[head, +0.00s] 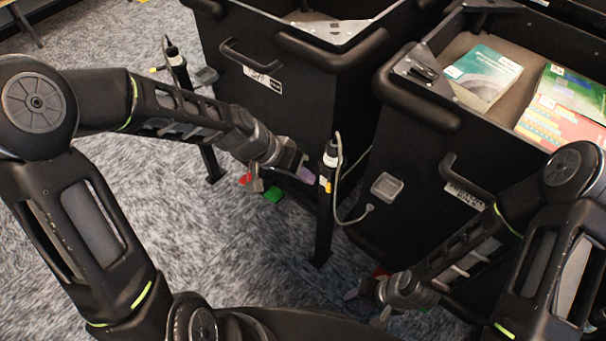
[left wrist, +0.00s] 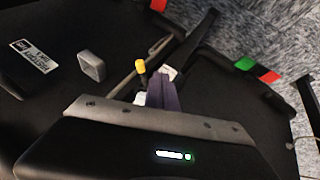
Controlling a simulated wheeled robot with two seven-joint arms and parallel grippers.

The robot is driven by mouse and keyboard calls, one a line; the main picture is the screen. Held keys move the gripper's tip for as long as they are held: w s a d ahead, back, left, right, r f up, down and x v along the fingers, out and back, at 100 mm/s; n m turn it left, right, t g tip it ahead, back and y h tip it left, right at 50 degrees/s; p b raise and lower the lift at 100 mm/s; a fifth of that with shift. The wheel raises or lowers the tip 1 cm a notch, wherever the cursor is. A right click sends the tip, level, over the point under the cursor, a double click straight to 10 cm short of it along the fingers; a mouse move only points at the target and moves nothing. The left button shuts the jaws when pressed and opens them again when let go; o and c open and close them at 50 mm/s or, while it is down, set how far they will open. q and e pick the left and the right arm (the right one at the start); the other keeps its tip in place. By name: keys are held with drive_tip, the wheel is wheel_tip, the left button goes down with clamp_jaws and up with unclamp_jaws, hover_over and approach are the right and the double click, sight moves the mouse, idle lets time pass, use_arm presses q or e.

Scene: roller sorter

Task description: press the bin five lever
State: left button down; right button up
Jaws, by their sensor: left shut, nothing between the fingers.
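My left gripper (head: 303,173) is shut and empty. Its purple fingers, also in the left wrist view (left wrist: 164,92), are beside a black post (head: 326,190) between two black bins. The post carries a black-and-white device with a yellow part (head: 327,186); a yellow tip also shows close to the fingers in the left wrist view (left wrist: 140,66). A green piece (head: 273,195) and a red piece (head: 246,178) show low beside the gripper. I cannot tell which part is the bin five lever; the labels are too small to read. My right gripper (head: 364,292) is low at front right, its fingers unclear.
The right bin (head: 440,130) holds several books and has a handle and a grey square box (head: 387,187) on its front. The left bin (head: 262,105) stands behind the left arm. A cable hangs by the post. Grey carpet (head: 190,230) is open at left.

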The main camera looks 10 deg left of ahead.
use_arm(q)
drive_tip(key=s+p+v, duration=0.1)
drive_tip(key=v, duration=0.9)
use_arm(e)
drive_tip(key=shift+s+a+r, duration=0.15)
drive_tip(key=shift+a+r, duration=0.2)
drive_tip(key=shift+r, duration=0.25)
